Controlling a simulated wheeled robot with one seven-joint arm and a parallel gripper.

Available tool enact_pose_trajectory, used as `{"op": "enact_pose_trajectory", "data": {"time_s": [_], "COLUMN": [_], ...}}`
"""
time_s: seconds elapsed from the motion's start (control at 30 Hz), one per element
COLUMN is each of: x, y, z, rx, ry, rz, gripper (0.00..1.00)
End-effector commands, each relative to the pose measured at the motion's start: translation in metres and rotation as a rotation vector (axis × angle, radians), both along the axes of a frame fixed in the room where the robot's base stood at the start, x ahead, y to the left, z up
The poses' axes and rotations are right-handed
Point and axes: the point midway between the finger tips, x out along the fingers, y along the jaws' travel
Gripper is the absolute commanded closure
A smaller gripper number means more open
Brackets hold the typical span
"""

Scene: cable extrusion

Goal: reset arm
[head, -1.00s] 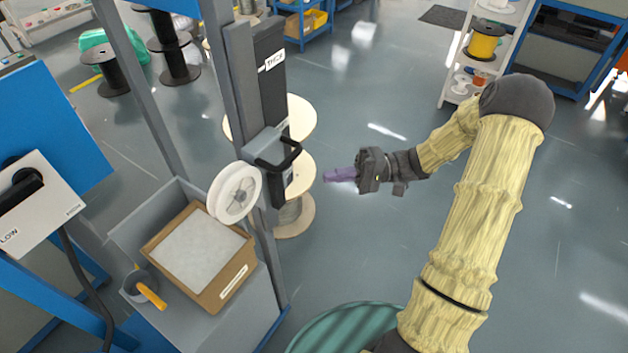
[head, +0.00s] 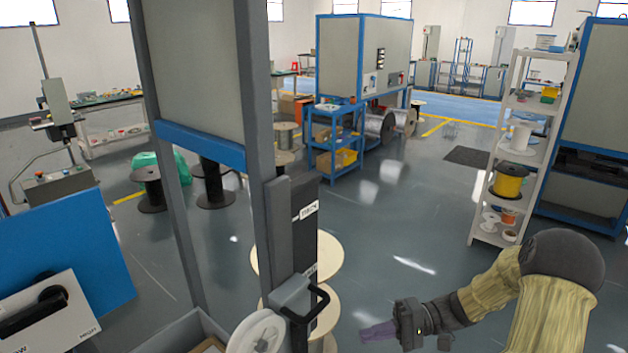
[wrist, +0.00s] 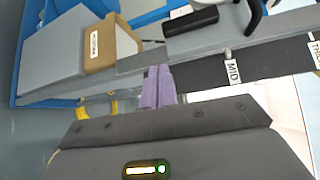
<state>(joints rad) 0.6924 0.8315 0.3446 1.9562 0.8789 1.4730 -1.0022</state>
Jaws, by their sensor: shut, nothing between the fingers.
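My gripper (head: 378,331) is at the lower middle of the head view, with its purple fingers pointing left. The fingers are together and hold nothing. In the wrist view the closed purple fingers (wrist: 159,86) point toward the grey machine frame. In the head view the gripper is apart from the frame's black handle (head: 306,306), to the right of it. My yellow-sleeved arm reaches in from the lower right, bent at a dark grey joint.
A white spool (head: 262,333) sits on the frame beside the handle. Wooden reels (head: 325,262) stand behind the frame. A white shelf (head: 487,185) with spools stands at the right. The wrist view shows a cardboard box (wrist: 107,42) and a MID label (wrist: 232,70). Open floor lies between frame and shelf.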

Motion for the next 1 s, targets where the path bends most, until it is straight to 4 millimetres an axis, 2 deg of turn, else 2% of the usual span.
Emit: {"op": "enact_pose_trajectory", "data": {"time_s": [0.1,0.2,0.43,0.57,0.7,0.83,1.0], "x": [-0.026,-0.050,-0.088,-0.098,-0.102,-0.101,-0.100], "y": [0.019,0.026,0.014,0.003,-0.006,-0.008,-0.008], "z": [0.003,0.001,0.011,0.027,0.053,0.074,0.083], "rx": [-0.233,-0.467,-0.953,-1.173,-1.340,-1.412,-1.429], "ry": [0.069,0.109,0.075,-0.018,-0.168,-0.302,-0.370], "rz": [0.084,0.134,0.132,0.071,-0.033,-0.130,-0.185], "gripper": [1.00,1.00,1.00,1.00,1.00,1.00,1.00]}}
